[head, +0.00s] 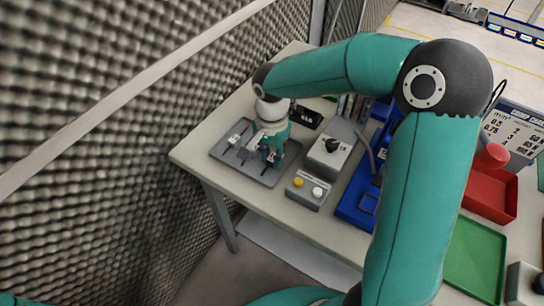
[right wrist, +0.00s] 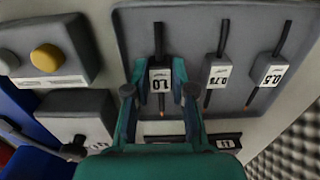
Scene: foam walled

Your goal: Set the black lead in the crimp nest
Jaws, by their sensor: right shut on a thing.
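My right gripper (head: 268,150) is low over a grey tray (head: 232,158) at the table's left end. In the right wrist view its fingers (right wrist: 160,88) are closed on both sides of a block labelled 1.0 (right wrist: 160,76). A black lead (right wrist: 158,38) with a copper tip runs through that block, which is at the tray. Similar black leads lie in blocks labelled 0.75 (right wrist: 216,72) and 0.5 (right wrist: 268,70). A blue machine (head: 358,205) stands to the right; I cannot make out the crimp nest. My left gripper is not in view.
A grey box with yellow and white buttons (head: 308,190) and a grey box with a black knob (head: 329,158) stand between tray and blue machine. A red bin (head: 488,200), a green tray (head: 475,258) and a crimp chart (head: 518,130) are farther right. A foam wall (head: 90,130) borders the left.

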